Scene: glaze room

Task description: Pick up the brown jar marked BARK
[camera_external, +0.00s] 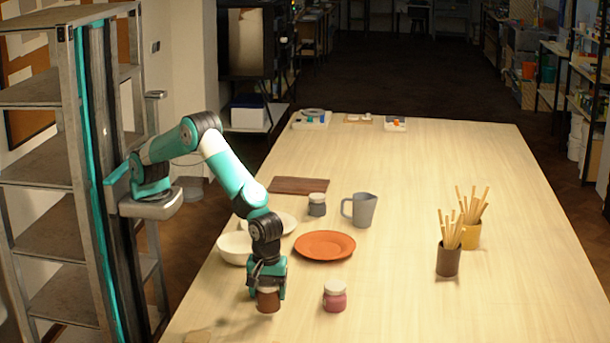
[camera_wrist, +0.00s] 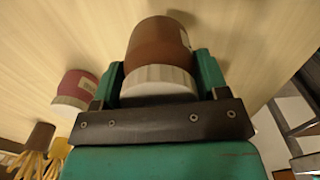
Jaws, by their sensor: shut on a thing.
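A brown jar (camera_external: 268,301) is between the fingers of my gripper (camera_external: 267,291), near the front left of the table. In the wrist view the brown jar (camera_wrist: 157,42) has a white lid (camera_wrist: 157,80) and a pale label on its right side, too small to read. The teal fingers of my gripper (camera_wrist: 158,72) are shut on it, one on each side. I cannot tell whether its base touches the table. My gripper hides part of it in the external view.
A pink jar (camera_external: 335,297) with a white lid stands just right of my gripper. A white bowl (camera_external: 234,249), an orange plate (camera_external: 325,245), a dark grey jar (camera_external: 317,207) and a grey jug (camera_external: 362,210) stand behind. Brown (camera_external: 447,261) and yellow (camera_external: 471,236) stick holders stand right. The table's front right is clear.

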